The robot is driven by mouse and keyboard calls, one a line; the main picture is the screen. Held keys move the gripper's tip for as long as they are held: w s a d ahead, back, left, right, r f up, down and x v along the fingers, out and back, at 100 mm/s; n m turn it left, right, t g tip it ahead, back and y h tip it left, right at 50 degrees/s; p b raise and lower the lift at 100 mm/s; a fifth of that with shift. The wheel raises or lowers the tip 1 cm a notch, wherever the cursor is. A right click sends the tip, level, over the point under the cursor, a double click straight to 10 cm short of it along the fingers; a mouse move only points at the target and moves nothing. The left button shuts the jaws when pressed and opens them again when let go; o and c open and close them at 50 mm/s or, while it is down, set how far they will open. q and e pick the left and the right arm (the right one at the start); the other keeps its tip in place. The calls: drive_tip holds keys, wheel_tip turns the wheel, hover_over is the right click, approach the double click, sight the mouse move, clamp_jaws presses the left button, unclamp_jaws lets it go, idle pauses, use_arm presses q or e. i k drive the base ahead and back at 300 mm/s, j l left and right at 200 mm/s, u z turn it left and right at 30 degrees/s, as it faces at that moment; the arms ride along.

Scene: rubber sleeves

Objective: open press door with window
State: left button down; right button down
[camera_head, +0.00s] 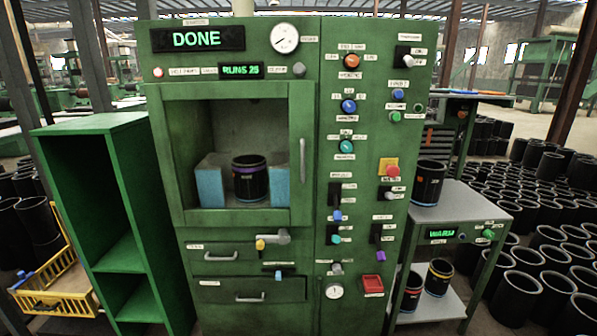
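The green press (265,40) stands upright in the middle of the view. Its door (302,105) is a green frame around a large window, and it looks shut against the press front. A vertical grey handle (303,160) is on the door's right side. Through the window I see a black sleeve (250,184) with a purple band, between two light blue blocks (211,187). A display (198,38) at the top reads DONE. Neither of my grippers is in view.
A control panel (370,150) with knobs and switches is right of the door. A grey lever (272,238) and drawers sit below it. An empty green shelf (120,255) stands left. A warming table (455,212) with black sleeves stands right. Many sleeves cover the floor.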

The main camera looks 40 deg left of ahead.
sight(300, 95)
drive_tip(key=u, duration=1.55)
